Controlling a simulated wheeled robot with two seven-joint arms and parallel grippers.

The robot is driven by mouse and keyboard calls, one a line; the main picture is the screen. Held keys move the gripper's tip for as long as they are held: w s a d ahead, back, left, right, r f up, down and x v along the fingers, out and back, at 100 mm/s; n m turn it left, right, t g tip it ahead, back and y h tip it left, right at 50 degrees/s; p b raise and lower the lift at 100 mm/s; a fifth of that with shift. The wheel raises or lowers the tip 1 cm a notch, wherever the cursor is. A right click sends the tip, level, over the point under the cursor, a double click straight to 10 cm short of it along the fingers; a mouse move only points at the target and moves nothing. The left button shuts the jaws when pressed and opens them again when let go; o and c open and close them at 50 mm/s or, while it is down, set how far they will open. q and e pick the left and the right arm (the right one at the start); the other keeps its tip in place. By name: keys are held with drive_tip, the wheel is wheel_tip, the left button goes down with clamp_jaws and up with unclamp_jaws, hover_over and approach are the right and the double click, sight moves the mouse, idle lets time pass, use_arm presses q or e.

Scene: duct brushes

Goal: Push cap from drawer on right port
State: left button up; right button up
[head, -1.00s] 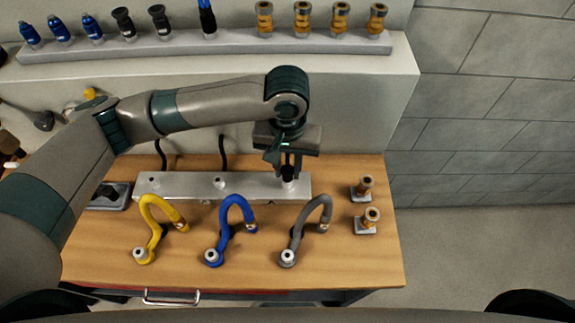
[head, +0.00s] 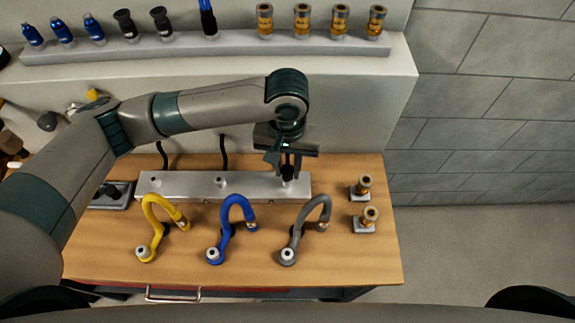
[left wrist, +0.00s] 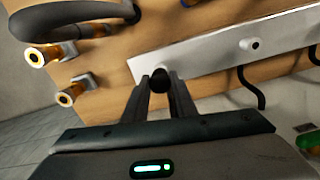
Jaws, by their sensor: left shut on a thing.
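My left gripper (head: 288,170) points down at the right end of the light metal port bar (head: 246,185). In the left wrist view its fingers (left wrist: 160,82) are shut on a small black cap (left wrist: 159,79). The cap (head: 288,173) sits at the right port, and the gripper hides most of that port. I cannot tell whether the cap is fully seated. The middle port (head: 220,181) and left port (head: 156,182) show bare pale fittings. The drawer's handle (head: 172,294) shows below the table's front edge. My right gripper is not in view.
Yellow (head: 147,228), blue (head: 229,225) and grey (head: 312,222) hoses stand in front of the bar. Two brass fittings (head: 362,186) stand at the right on small blocks. A dark tray (head: 111,194) lies at the left. A shelf behind (head: 240,44) holds several connectors.

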use_arm(q)
drive_tip(key=shift+f, duration=0.45)
drive_tip(key=o, duration=1.1)
drive_tip(key=shift+c, duration=0.2)
drive_tip(key=shift+r, duration=0.1)
wheel_tip(320, 180, up, 17)
drive_tip(key=b, duration=0.3)
drive_tip(key=shift+r, duration=0.15)
